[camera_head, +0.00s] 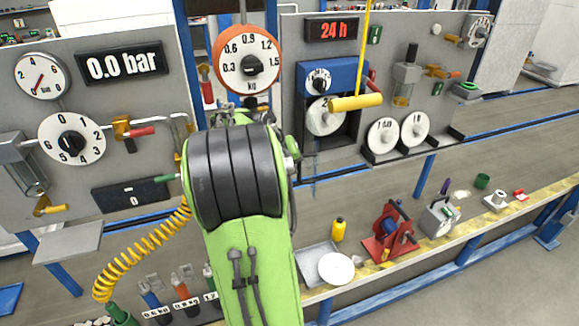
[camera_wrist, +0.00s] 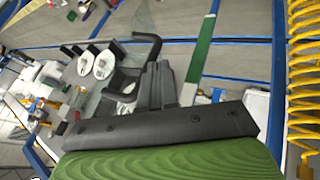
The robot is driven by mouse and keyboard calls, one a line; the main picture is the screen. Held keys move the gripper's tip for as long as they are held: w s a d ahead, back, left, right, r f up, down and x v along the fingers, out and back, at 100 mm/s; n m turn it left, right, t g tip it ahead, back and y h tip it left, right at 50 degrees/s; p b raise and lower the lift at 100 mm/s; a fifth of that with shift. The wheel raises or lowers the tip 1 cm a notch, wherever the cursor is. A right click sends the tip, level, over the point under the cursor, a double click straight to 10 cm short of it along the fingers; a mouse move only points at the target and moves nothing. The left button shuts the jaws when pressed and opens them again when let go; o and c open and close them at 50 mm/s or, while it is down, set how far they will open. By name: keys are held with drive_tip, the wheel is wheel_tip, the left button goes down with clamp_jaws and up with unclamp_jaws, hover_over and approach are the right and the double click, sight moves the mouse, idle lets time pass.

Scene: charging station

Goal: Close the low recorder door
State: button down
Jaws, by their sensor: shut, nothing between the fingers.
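The recorder (camera_head: 345,75), a blue-fronted unit with a small dial, hangs on the right grey panel under the red "24 h" display. A white disc (camera_head: 323,118) shows in the dark opening below its blue front. I cannot make out the door clearly; faint thin lines hang below the opening. My gripper's dark fingers (camera_wrist: 159,72) are together and empty in the wrist view, beside a dark part with a pale disc (camera_wrist: 125,108), seemingly the recorder opening. Contact cannot be told. In the head view my arm hides the gripper.
A yellow handle (camera_head: 355,102) hangs on a yellow rod before the recorder. Two white discs (camera_head: 383,135) stand to its right. Below, a bench holds a red device (camera_head: 390,235) and a yellow bottle (camera_head: 338,229). A coiled yellow hose (camera_head: 140,255) is at left.

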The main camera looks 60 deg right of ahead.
drive_tip(key=shift+w, duration=0.1)
drive_tip(key=s+d+n+b, duration=0.1)
drive_tip(key=s+d+b, duration=0.1)
drive_tip(key=s, duration=0.6)
drive_tip(key=shift+d+n+t, duration=0.3)
drive_tip(key=shift+d+t, duration=0.1)
drive_tip(key=shift+d, duration=0.4)
